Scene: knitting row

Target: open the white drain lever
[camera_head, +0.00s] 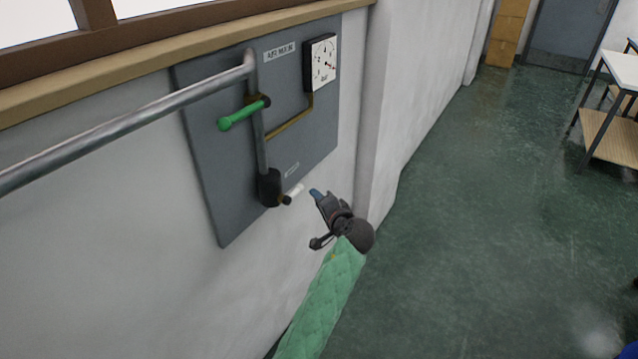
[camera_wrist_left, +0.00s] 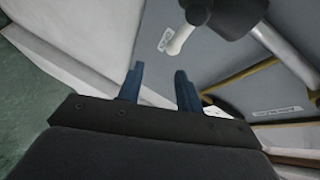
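The white drain lever (camera_head: 295,191) sticks out from the black fitting (camera_head: 270,188) at the bottom of the grey pipe on the wall panel. In the left wrist view the white lever (camera_wrist_left: 181,39) is above and beyond the fingertips, nearer the right finger. My left gripper (camera_head: 315,194) is just right of the lever in the head view, apart from it. In the left wrist view its two blue fingers (camera_wrist_left: 160,80) are spread with nothing between them. My right gripper is not in view.
A green-handled valve (camera_head: 243,115) sits higher on the pipe, and a dial gauge (camera_head: 320,63) is at the panel's top right. A long grey pipe (camera_head: 120,125) runs left. A wall pillar (camera_head: 378,120) stands right of the panel. The green floor beyond is open.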

